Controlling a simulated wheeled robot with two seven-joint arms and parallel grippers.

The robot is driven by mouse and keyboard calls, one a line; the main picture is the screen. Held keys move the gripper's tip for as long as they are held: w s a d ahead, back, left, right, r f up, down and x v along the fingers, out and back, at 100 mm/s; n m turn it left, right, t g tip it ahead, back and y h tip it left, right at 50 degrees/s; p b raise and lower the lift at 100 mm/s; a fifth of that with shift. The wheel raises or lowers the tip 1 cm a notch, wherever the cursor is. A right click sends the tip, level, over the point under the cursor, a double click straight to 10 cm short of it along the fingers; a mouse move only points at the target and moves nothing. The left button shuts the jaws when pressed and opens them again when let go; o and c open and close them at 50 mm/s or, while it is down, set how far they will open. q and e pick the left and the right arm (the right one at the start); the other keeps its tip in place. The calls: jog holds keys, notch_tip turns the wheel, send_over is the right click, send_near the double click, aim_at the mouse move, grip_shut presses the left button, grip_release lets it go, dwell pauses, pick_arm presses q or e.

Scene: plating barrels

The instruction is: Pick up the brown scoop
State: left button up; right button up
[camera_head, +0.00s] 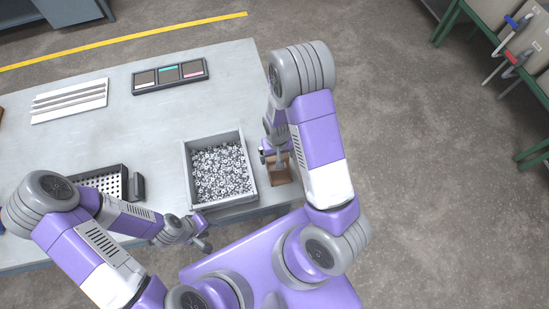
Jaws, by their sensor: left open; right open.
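The brown scoop (279,176) lies on the table's right end, just right of the grey bin of small metal parts. My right gripper (276,163) is over the scoop's far part and hides some of it. It is open; I cannot tell whether its fingers touch the scoop. My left gripper (204,242) is open and empty near the table's front edge, in front of the bin.
The grey bin (186,176) holds many small metal parts. A black perforated basket (125,172) stands to its left. A dark tray with coloured strips (170,77) and a white ribbed plate (68,101) lie farther back. Grey table (200,110) between them is clear.

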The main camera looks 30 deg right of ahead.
jog(key=shift+f+b, duration=0.3)
jog(key=shift+f, duration=0.4)
jog(key=shift+s+f+b, duration=0.15)
jog(key=shift+f+b, duration=0.35)
jog(key=shift+f, duration=0.1)
jog(key=f+b, duration=0.1)
jog(key=f, duration=0.1)
jog(key=f+b, duration=0.2)
jog(key=shift+w+d+f+b, duration=0.2)
jog(key=shift+f+b, duration=0.1)
jog(key=shift+c, duration=0.2)
jog(key=shift+r, duration=0.1)
jog(key=c, duration=1)
notch_tip(320, 180, up, 10)
jog(key=shift+p, duration=0.85)
